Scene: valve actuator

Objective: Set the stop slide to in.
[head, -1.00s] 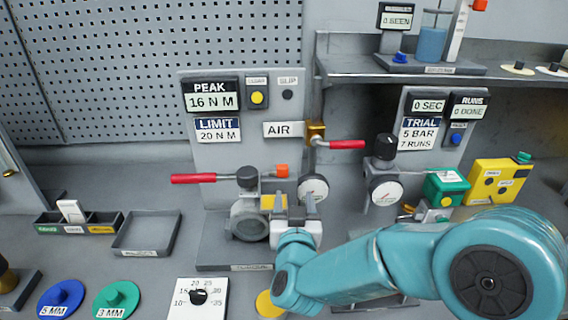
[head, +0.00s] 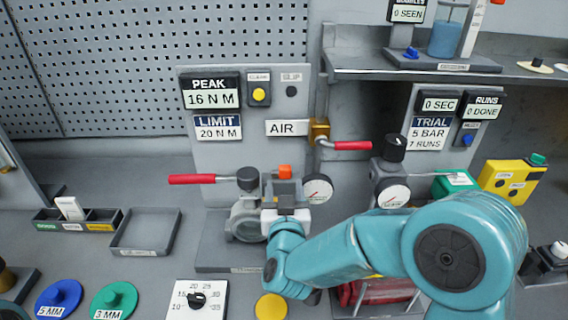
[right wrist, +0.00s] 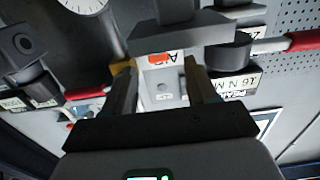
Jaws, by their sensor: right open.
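The valve actuator (head: 246,219) is a grey round body on a base, with a red-handled lever (head: 193,179) pointing left. An orange tab (head: 285,171) stands at its right side; I cannot tell whether it belongs to the stop slide, and no slide label is readable. My right gripper (head: 285,194) is at the actuator's right side, just below the orange tab. In the right wrist view its two fingers (right wrist: 163,88) are apart, with a grey block (right wrist: 185,37) and the orange piece (right wrist: 160,57) beyond them. Contact is unclear. My left gripper is not in view.
A dial gauge (head: 317,188) sits close right of the gripper. The red AIR valve handle (head: 352,145) juts out above. A second gauge (head: 393,193) stands further right. A dial plate (head: 197,300) and a yellow disc (head: 271,306) lie in front.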

